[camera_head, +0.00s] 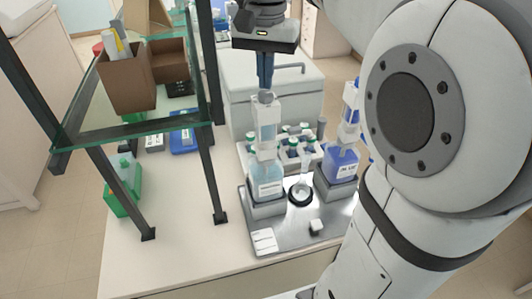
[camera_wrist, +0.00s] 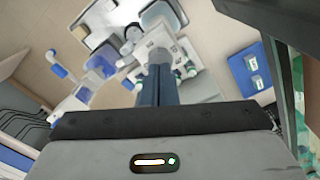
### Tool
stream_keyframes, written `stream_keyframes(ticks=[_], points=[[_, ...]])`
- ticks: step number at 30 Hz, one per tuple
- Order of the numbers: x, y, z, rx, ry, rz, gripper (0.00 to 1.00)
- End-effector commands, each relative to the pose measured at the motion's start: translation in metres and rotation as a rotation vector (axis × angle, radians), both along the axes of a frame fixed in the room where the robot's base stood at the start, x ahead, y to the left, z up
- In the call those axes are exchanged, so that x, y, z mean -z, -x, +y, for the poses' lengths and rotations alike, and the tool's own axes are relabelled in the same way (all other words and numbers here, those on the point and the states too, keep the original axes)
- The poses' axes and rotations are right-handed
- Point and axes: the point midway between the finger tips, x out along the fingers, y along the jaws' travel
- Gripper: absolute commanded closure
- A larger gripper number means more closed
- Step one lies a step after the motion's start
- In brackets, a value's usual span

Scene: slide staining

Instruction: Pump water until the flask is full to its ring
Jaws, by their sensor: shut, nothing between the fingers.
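My gripper (camera_head: 265,87) is shut and empty, its fingers pointing down. Its tips are right at the grey cap of the pump (camera_head: 266,112) on the bottle of pale blue, clear liquid (camera_head: 267,181); I cannot tell whether they touch it. In the wrist view the shut fingers (camera_wrist: 159,72) also line up with the pump top. The small clear flask (camera_head: 303,184) stands upright in a black ring holder, to the right of this bottle. Its liquid level and ring mark are too small to tell.
A second pump bottle with deep blue liquid (camera_head: 341,166) stands right of the flask. Both stand on a metal tray (camera_head: 288,238). A rack of green-capped vials (camera_head: 292,143) is behind. A glass shelf with dark posts (camera_head: 85,120) stands at left.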

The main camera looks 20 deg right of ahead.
Motion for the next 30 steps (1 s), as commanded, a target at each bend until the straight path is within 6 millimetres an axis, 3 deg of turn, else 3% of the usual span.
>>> stream_keyframes(ticks=[30], points=[[0.038,0.000,0.000,0.000,0.000,0.002,1.00]])
